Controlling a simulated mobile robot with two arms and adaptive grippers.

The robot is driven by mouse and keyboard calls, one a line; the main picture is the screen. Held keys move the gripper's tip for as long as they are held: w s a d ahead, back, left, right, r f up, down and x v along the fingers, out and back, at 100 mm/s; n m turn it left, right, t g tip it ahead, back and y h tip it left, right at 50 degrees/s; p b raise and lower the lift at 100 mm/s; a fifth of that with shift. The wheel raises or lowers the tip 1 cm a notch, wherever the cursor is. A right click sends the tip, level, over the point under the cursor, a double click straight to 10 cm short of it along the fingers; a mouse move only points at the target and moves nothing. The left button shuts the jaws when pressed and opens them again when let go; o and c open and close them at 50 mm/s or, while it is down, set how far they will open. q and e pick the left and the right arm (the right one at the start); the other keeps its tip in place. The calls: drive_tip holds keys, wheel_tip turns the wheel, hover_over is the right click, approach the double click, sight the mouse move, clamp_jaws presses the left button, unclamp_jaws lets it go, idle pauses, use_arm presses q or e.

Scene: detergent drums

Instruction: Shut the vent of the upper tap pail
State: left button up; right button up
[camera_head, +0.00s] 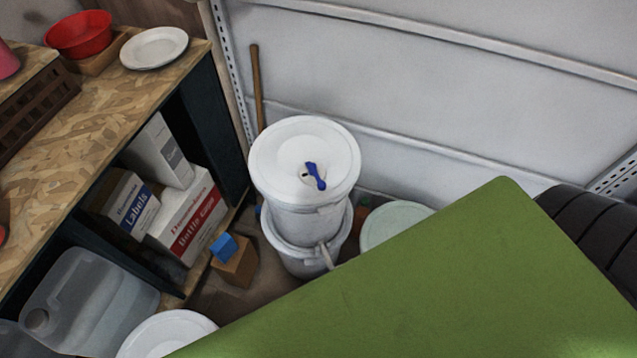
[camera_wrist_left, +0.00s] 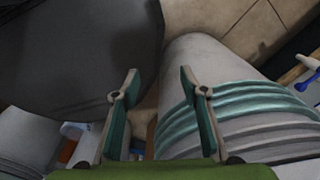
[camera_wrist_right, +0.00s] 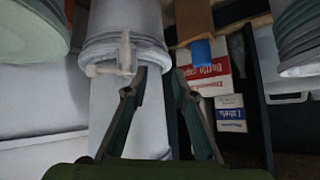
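The upper tap pail (camera_head: 305,215) is white and lidded and stands on a lower white pail (camera_head: 300,258). Its blue vent lever (camera_head: 316,175) lies on the lid, with a small dark spot beside it. I cannot tell how far open the vent is. A pale tap (camera_head: 327,256) juts from the stack's front; a tap also shows in the right wrist view (camera_wrist_right: 124,60). My right gripper (camera_wrist_right: 158,78) is open and empty, with white pail wall behind its fingers. My left gripper (camera_wrist_left: 159,75) is open and empty before a ribbed grey container (camera_wrist_left: 225,105). Neither gripper shows in the head view.
A shelf bench (camera_head: 110,90) with boxes stands left, carrying a red bowl (camera_head: 78,35) and white plate (camera_head: 154,47). A pale lid (camera_head: 393,222) is right of the stack, black tyres (camera_head: 600,235) farther right. A wooden handle (camera_head: 257,85) leans behind. The head view's lower right is blocked.

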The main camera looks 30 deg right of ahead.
drive_tip(key=w+d+r+m+t+h+b, duration=0.15)
drive_tip(key=w+r+t, duration=0.3)
drive_tip(key=r, duration=0.55)
drive_tip(key=m+t+h+b, duration=0.1)
drive_tip(key=m+t+h, duration=0.1)
drive_tip(key=t, duration=0.2)
approach(319, 180)
drive_tip(key=w, duration=0.3)
drive_tip(key=w+p, duration=0.1)
drive_tip(key=w, duration=0.2)
drive_tip(key=w+d, duration=0.1)
drive_tip(key=w, duration=0.3)
drive_tip(key=shift+d+f+p, duration=0.1)
drive_tip(key=shift+f+p, duration=0.1)
drive_tip(key=shift+p, duration=0.15)
drive_tip(key=shift+s, duration=0.1)
clamp_jaws()
